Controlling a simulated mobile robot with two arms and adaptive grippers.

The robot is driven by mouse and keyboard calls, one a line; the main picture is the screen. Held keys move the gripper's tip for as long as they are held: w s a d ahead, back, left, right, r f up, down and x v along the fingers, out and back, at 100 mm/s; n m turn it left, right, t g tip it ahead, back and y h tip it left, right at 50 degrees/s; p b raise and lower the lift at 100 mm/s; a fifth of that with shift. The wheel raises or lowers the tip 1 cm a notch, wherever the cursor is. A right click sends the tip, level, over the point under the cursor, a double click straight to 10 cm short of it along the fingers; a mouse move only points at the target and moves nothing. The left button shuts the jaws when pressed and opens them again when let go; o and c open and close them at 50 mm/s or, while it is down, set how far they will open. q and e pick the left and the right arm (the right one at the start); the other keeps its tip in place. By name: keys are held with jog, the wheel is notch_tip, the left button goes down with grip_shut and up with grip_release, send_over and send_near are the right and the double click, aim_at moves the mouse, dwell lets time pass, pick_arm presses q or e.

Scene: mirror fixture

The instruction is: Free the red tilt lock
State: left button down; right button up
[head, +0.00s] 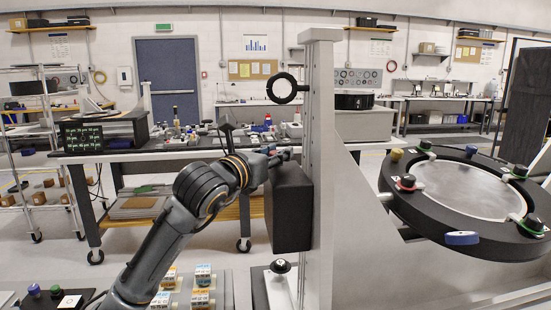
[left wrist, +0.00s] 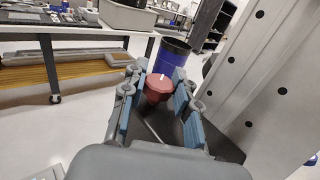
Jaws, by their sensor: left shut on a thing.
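The red tilt lock (left wrist: 158,88) is a dark red faceted knob with a white mark on top, seen in the left wrist view. It sits between the blue pads of my left gripper (left wrist: 160,78), which is shut on it. In the head view my left gripper (head: 281,155) is at the top of a black box (head: 289,210) beside the tall grey post (head: 319,170). The knob is hidden there by the gripper. My right gripper is out of view.
A large round black ring frame (head: 445,240) with a grey disc and coloured knobs stands right of the post. A black ring (head: 282,88) juts left from the post. A cluttered workbench (head: 150,150) is behind; a tray with small boxes (head: 203,275) lies in front.

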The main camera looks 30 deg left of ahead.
pick_arm(q)
jog(key=shift+f+n+y, duration=0.1)
jog(key=shift+n+y, duration=0.3)
jog(key=shift+y, duration=0.2)
jog(key=c, duration=1)
grip_release()
jog(key=shift+s, duration=0.15)
jog(key=s, duration=1.1)
jog(key=shift+s, duration=0.35)
